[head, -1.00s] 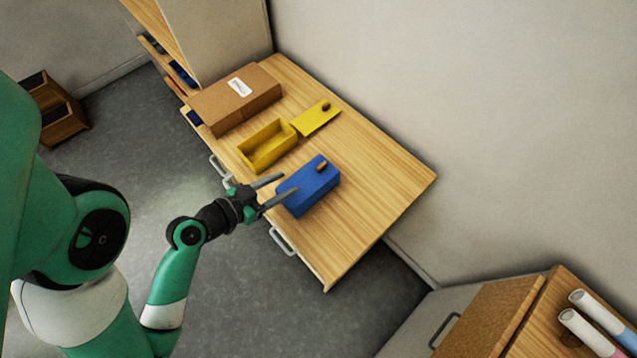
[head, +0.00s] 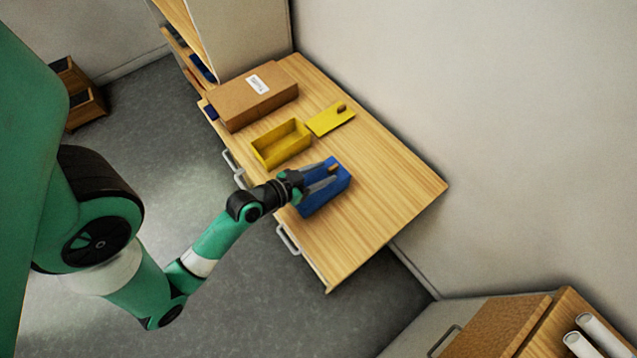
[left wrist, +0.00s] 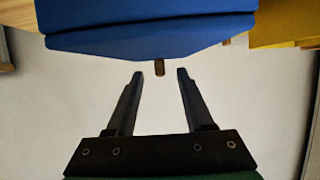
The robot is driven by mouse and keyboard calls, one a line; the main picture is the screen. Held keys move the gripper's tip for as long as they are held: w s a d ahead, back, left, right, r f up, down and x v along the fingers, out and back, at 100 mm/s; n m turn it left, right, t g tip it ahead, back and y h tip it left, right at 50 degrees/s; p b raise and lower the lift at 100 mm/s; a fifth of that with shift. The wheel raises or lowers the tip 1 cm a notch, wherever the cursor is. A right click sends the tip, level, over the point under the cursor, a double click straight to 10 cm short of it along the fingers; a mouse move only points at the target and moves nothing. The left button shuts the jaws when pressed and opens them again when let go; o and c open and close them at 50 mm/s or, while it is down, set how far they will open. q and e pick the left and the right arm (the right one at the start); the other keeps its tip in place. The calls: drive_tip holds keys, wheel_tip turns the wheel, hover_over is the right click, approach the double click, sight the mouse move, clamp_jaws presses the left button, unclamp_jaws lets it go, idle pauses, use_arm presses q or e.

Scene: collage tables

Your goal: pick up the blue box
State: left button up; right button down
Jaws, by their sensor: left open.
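The blue box (head: 326,199) has a closed lid with a small brown knob (head: 333,167). It sits on the wooden table near its front edge. My left gripper (head: 331,175) is open, with its fingers reaching over the lid toward the knob. In the left wrist view, the blue box (left wrist: 150,22) fills the top, and the knob (left wrist: 159,67) shows between and just beyond the fingertips of the gripper (left wrist: 161,76). Nothing is held. The gripper hides part of the lid in the head view. My right gripper is not in view.
An open yellow box (head: 282,147) stands beside the blue box, with its yellow lid (head: 331,119) lying behind it. A cardboard box (head: 250,98) is farther back. The wooden table (head: 390,185) is bare to the right, up to the wall.

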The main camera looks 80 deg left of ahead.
use_arm(q)
drive_tip(key=shift+x, duration=0.85)
clamp_jaws()
drive_tip(key=shift+r, duration=0.1)
idle(0.6)
